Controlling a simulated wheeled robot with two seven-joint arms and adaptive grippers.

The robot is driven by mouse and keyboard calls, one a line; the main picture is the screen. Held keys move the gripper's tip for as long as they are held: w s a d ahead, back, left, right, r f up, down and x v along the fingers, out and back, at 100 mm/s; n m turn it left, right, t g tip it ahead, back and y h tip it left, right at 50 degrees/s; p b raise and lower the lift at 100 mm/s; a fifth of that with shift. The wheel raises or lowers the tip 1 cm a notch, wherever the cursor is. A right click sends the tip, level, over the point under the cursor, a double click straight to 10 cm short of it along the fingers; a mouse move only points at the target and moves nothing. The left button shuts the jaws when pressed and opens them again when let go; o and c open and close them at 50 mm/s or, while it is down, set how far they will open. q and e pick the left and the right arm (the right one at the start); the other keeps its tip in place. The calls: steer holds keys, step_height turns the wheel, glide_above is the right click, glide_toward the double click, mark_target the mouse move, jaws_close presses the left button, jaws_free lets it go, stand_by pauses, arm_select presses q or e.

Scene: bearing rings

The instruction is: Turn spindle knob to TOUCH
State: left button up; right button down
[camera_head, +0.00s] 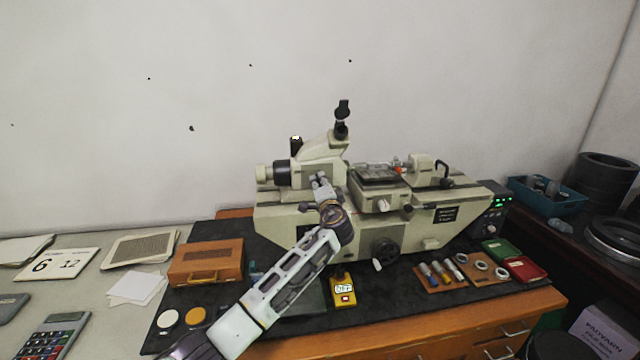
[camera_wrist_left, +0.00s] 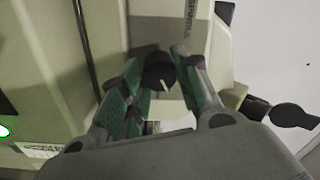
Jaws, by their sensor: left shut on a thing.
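The spindle knob (camera_wrist_left: 158,74) is a small round black knob with a pale pointer line, on a beige face of the machine. In the left wrist view it sits between the two green-padded fingers of my left gripper (camera_head: 321,182), which is shut on it. The pointer line runs toward the bottom of that view, slightly right. Lettering beside the knob (camera_wrist_left: 191,22) is partly visible, but I cannot read a TOUCH mark. In the head view my gripper hides the knob against the beige machine (camera_head: 278,213). My right gripper is out of view.
A yellow meter (camera_head: 343,289) lies on the black mat below the machine. A brown case (camera_head: 206,262) stands at left.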

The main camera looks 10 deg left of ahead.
arm_select(q)
steer(key=m+p, duration=0.3)
steer(key=m, duration=0.3)
steer(key=shift+f, duration=0.1)
steer(key=shift+m, duration=0.3)
steer(key=o, duration=1)
steer(key=shift+d, duration=0.1)
steer(key=shift+s, duration=0.15)
steer(key=v, duration=1.1)
steer(key=shift+s, duration=0.4)
